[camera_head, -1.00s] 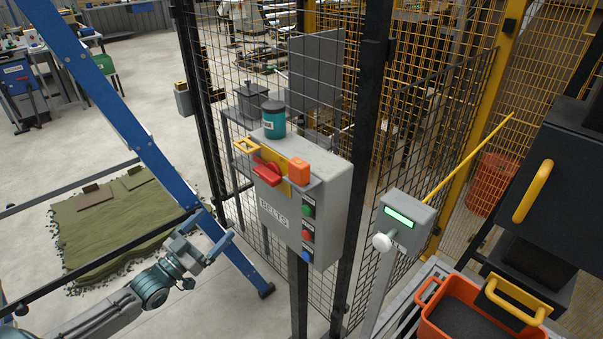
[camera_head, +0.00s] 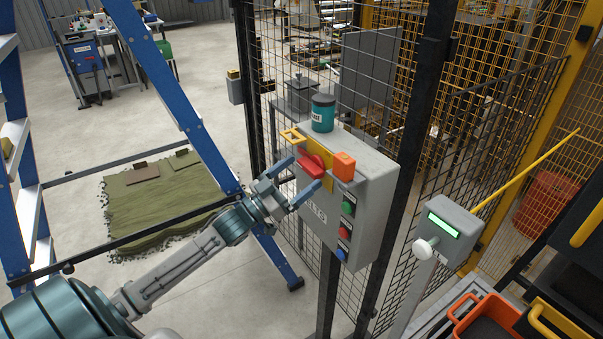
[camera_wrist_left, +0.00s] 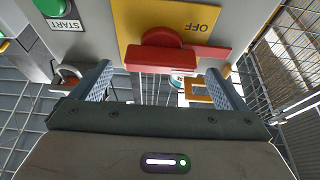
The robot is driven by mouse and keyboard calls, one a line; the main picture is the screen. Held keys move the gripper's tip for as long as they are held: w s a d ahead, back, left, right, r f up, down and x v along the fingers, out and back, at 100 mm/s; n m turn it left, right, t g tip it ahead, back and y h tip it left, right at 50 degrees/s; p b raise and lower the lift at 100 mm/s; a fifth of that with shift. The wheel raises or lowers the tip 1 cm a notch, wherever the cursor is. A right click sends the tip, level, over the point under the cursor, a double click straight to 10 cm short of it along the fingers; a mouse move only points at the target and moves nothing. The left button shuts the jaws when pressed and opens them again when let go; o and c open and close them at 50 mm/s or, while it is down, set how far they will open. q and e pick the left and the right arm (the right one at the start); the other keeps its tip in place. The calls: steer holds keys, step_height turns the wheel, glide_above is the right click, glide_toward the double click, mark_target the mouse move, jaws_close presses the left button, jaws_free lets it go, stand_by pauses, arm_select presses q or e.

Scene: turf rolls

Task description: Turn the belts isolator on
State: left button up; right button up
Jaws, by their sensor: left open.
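The grey BELTS box (camera_head: 372,190) stands on a post at the mesh fence. On its face is the isolator, a red handle (camera_head: 311,168) on a yellow plate (camera_head: 328,160). In the left wrist view the handle's red bar (camera_wrist_left: 160,59) lies crosswise, near the word OFF on the yellow plate (camera_wrist_left: 135,22), seen upside down. My left gripper (camera_head: 301,177) is open in front of the handle, its fingers spread toward the bar's two ends. No grip on the handle shows. My right gripper is not in view.
Green (camera_head: 348,208), red and blue buttons run down the box. A grey pedestal with a lit display (camera_head: 443,224) stands to the right. A blue frame leg (camera_head: 165,85) stands left.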

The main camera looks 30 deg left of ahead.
arm_select(q)
steer(key=shift+w+d+r, duration=0.25)
steer(key=shift+w, duration=0.4)
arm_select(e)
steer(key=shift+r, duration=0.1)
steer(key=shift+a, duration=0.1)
arm_select(q)
steer(key=shift+c, duration=1.3)
steer(key=c, duration=0.7)
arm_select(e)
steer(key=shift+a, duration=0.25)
